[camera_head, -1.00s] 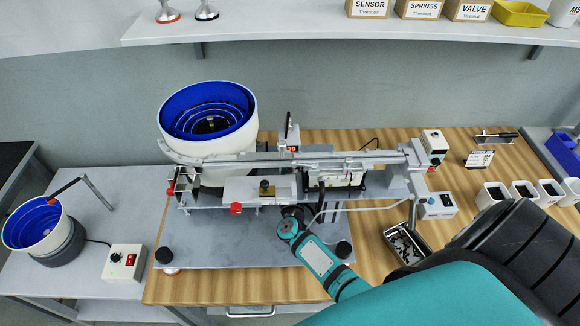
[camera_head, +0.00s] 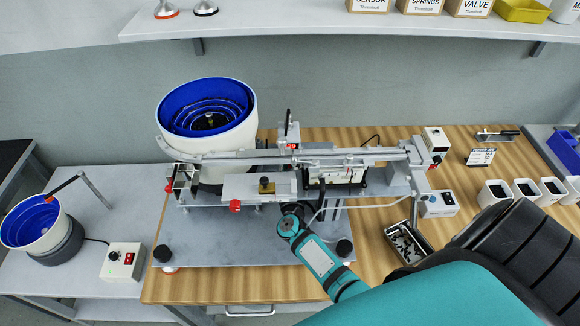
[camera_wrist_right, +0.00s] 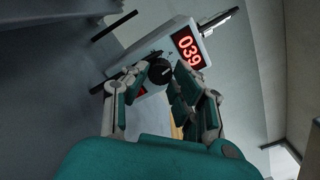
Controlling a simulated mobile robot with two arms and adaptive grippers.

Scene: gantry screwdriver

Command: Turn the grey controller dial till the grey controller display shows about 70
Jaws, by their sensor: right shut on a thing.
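The grey controller (camera_wrist_right: 152,48) is a pale box, tilted in the right wrist view. Its lit red display (camera_wrist_right: 188,50) reads 039. Its round black dial (camera_wrist_right: 160,71) sits beside the display. My right gripper (camera_wrist_right: 160,78) is shut on the dial, with one finger on each side. In the head view the controller's small red display (camera_head: 291,146) shows behind the rail. My right arm comes in from the lower right, and its fingers are hard to make out there. My left gripper is in neither view.
A large blue-lined bowl feeder (camera_head: 207,110) stands at the back left of the plate. A rail (camera_head: 340,155) crosses the fixture. A metal tray (camera_head: 408,243) with dark parts and several white cups (camera_head: 495,193) lie to the right. Another controller (camera_head: 124,261) stands at the left.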

